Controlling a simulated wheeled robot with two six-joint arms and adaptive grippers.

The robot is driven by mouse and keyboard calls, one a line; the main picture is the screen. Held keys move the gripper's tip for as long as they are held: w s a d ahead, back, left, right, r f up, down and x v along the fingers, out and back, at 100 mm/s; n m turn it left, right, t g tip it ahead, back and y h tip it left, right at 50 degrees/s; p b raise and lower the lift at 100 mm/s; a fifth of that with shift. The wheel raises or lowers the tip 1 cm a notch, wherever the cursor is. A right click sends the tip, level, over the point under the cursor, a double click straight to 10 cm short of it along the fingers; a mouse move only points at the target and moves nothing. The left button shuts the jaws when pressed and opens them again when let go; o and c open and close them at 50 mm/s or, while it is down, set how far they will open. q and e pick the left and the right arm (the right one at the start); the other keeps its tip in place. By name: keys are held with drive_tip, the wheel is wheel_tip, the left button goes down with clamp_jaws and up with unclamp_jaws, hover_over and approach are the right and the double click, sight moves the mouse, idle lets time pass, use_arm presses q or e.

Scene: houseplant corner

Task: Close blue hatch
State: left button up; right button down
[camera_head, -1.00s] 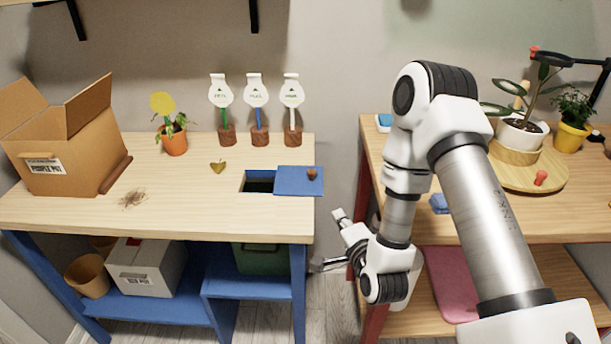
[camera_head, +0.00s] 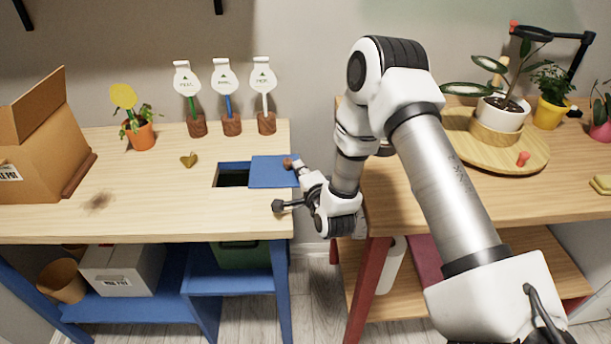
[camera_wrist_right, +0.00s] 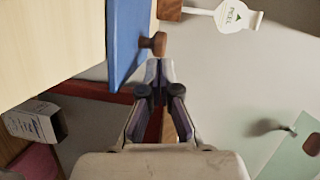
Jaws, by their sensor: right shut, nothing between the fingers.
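The blue hatch (camera_head: 270,172) is a flat panel at the right end of the left table. It lies to the right of a dark rectangular opening (camera_head: 233,178), which is uncovered. A small brown knob (camera_head: 287,163) stands near the hatch's right edge. My right gripper (camera_head: 299,166) is at the table's right edge, just right of the knob. In the right wrist view, the blue hatch (camera_wrist_right: 126,35) and knob (camera_wrist_right: 153,43) are just ahead of the shut, empty fingertips (camera_wrist_right: 158,66). I cannot tell whether they touch. My left gripper is out of view.
Three plant markers (camera_head: 228,95), an orange pot (camera_head: 140,135) and a cardboard box (camera_head: 40,145) stand on the left table.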

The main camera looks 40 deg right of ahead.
sight(256, 178)
drive_tip(key=shift+w, duration=0.25)
drive_tip(key=w+a+b, duration=0.1)
drive_tip(key=a, duration=0.1)
drive_tip(key=w+a+b, duration=0.1)
drive_tip(key=a+b, duration=0.1)
drive_tip(key=shift+w+f, duration=0.2)
drive_tip(key=w+a, duration=0.2)
drive_tip(key=a, duration=0.1)
drive_tip(key=w+a+b, duration=0.1)
drive_tip(key=a, duration=0.1)
drive_tip(key=shift+w+a+r, duration=0.15)
drive_tip(key=shift+w+a, duration=0.2)
drive_tip(key=shift+a, duration=0.1)
drive_tip(key=shift+r, duration=0.1)
